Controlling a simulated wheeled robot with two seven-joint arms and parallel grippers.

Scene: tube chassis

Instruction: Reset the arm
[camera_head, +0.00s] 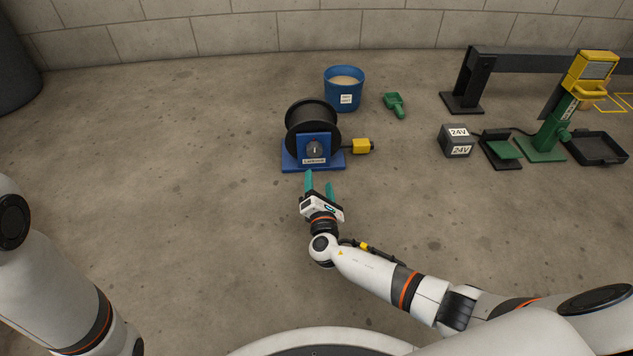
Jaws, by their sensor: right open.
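My right gripper (320,186) is open and empty, its two teal fingers pointing away from me at the middle of the view. It is just in front of the blue base of a reel device (312,132) with a black drum, a round knob and a label. In this view I cannot tell whether the fingertips touch the base. My right arm (385,280) reaches in from the lower right. My left arm (60,280) shows at the left edge, and its gripper is out of view.
A yellow block (361,146) sticks out beside the reel. Behind are a blue bucket (344,88) and a green scoop (395,104). A 24V box (457,141), a green and yellow post (550,128) and a black tray (598,147) stand right. Floor on the left is clear.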

